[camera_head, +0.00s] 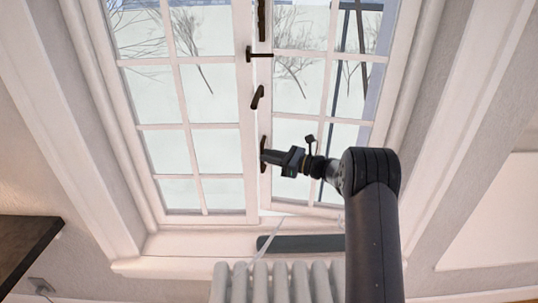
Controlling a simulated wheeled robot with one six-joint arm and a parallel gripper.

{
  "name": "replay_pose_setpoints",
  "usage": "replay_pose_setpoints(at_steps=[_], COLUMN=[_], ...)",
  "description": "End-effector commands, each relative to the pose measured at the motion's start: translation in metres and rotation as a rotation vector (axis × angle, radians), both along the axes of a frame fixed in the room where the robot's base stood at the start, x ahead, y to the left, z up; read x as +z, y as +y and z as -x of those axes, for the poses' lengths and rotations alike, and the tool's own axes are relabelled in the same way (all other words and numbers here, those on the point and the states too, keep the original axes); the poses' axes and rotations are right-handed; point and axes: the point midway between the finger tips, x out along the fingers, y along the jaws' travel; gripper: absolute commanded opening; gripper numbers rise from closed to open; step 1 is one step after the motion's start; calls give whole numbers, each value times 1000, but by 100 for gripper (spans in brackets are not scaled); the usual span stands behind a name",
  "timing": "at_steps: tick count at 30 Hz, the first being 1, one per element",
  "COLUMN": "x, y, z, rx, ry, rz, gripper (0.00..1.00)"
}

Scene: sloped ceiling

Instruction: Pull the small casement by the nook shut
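The casement window has two white-framed leaves with panes. The right leaf (300,52) stands slightly ajar, its bottom edge running at a slant to the sill with a narrow gap near the middle. The left leaf (222,112) looks flush in its frame. A dark lever handle (257,97) sits on the middle stile, and a dark fitting (263,143) sits lower on the right leaf's stile. My gripper (268,156) reaches in from the right with its tips at this lower fitting. I cannot tell whether the fingers are closed on it.
A white sill (180,245) runs below the window, with a long dark flat object (300,243) on it. A pale ribbed radiator (275,285) stands beneath. A dark tabletop (25,245) is at the lower left. White reveals slope on both sides.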

Motion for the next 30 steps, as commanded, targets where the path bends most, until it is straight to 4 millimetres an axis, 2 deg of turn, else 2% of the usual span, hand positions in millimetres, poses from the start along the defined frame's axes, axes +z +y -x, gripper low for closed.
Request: replay_pose_setpoints(at_steps=[10,18,30], x=[0,0,0], y=[5,4,4], z=[-2,-2,-1], rx=[-1,-1,0], ry=[-1,-1,-1], rz=[0,1,1], gripper=[22,0,0])
